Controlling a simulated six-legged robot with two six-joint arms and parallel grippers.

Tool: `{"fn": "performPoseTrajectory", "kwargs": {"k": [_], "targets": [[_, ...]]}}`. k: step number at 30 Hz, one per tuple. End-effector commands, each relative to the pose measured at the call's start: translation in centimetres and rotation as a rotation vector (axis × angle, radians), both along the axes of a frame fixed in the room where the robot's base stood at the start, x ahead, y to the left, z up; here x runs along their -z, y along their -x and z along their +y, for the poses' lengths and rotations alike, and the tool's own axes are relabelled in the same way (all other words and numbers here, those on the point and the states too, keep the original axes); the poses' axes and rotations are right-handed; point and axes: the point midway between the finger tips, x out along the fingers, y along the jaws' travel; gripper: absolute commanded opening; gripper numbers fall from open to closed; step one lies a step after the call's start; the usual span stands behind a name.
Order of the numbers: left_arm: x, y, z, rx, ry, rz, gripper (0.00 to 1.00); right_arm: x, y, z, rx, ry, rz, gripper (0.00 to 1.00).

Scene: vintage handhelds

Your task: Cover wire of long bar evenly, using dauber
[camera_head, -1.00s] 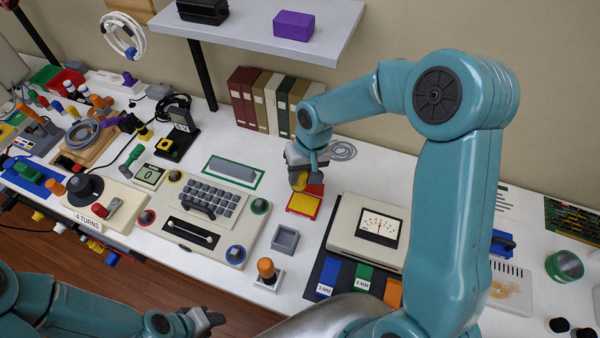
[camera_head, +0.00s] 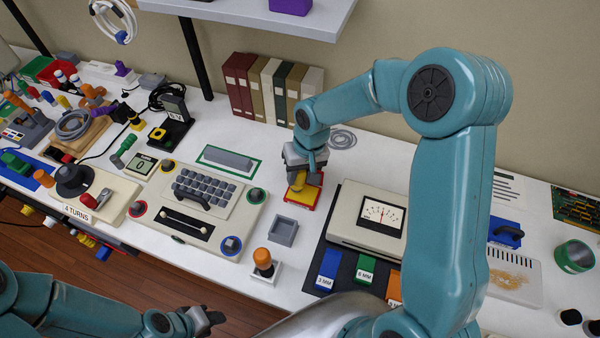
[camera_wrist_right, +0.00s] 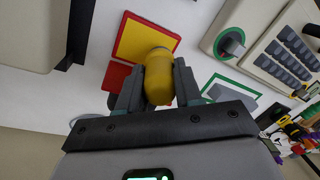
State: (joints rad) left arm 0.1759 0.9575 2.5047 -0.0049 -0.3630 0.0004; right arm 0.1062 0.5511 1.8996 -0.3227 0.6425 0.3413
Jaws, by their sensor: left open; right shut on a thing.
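My right gripper (camera_head: 303,172) is shut on a yellow dauber (camera_head: 299,186), pointing down at a yellow pad (camera_head: 306,198) with a red rim. The wrist view shows the dauber (camera_wrist_right: 160,78) between the two fingers, its far end overlapping the pad (camera_wrist_right: 140,38). I cannot tell if they touch. A long grey bar (camera_head: 228,158) lies inside a green-edged rectangle left of the gripper; it also shows in the wrist view (camera_wrist_right: 222,92). No wire can be made out on it. My left gripper (camera_head: 208,318) is open and empty, low in front of the table.
A keyboard panel (camera_head: 205,190), a small grey tray (camera_head: 283,231) and an orange-knobbed post (camera_head: 263,260) stand in front. A meter box (camera_head: 350,235) is right of the pad. Books (camera_head: 270,90) stand behind, under a shelf (camera_head: 250,15). Table is bare between books and bar.

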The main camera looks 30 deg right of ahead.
Motion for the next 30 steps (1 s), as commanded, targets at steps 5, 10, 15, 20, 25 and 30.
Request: {"fn": "performPoseTrajectory", "kwargs": {"k": [5,10,15,20,25,30], "targets": [[0.0,0.0,0.0,0.0,0.0,0.0,0.43,0.0,0.01,0.0,0.0,0.0,0.0,0.04],[0.11,0.0,0.0,0.0,0.0,0.0,0.43,0.11,0.01,0.0,0.0,0.0,0.0,0.04],[0.32,0.01,0.0,0.0,0.0,0.0,0.43,0.33,0.01,0.01,0.0,0.0,0.0,0.04],[0.45,0.01,0.0,0.0,0.0,0.0,0.43,0.48,0.01,0.01,0.0,0.0,0.0,0.04],[0.41,0.0,0.0,0.0,0.0,0.0,0.43,0.44,0.01,0.0,0.0,0.0,0.0,0.04],[0.43,0.0,0.01,0.0,0.0,0.0,0.43,0.46,0.02,0.01,0.0,0.0,0.0,0.04]]}}
